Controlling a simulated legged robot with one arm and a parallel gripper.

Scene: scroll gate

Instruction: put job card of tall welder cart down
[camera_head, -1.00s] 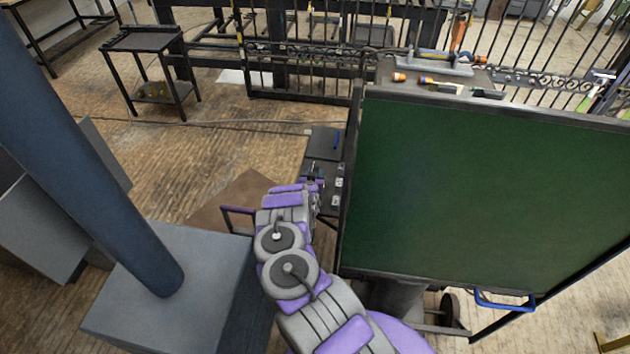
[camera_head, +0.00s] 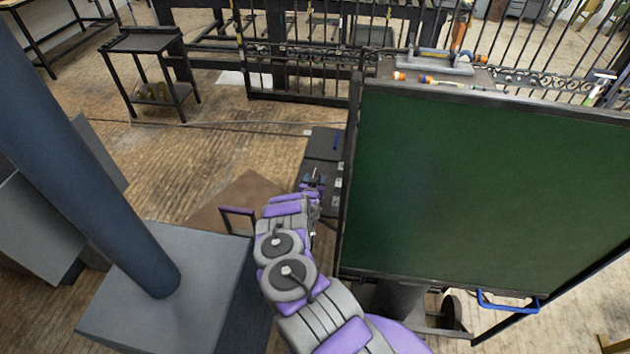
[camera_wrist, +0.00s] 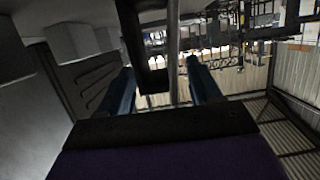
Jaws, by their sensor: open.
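A large green panel (camera_head: 490,190) in a dark frame, with a blue handle (camera_head: 508,301) at its lower edge, fills the right of the head view. I cannot tell whether it belongs to the tall welder cart. Left of it is a narrow dark unit (camera_head: 324,145) with a small blue mark on top. My gripper (camera_head: 315,180) is beside that unit, at the panel's left edge. In the wrist view my gripper (camera_wrist: 162,78) has its two blue fingers apart. A dark upright piece (camera_wrist: 148,60) shows between them; contact is unclear. I cannot make out a job card.
A blue post on a grey box (camera_head: 170,285) stands close at left. A brown board (camera_head: 235,200) lies on the floor between. A small black cart (camera_head: 148,70) and a barred gate (camera_head: 300,60) are behind. Brick floor at left centre is clear.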

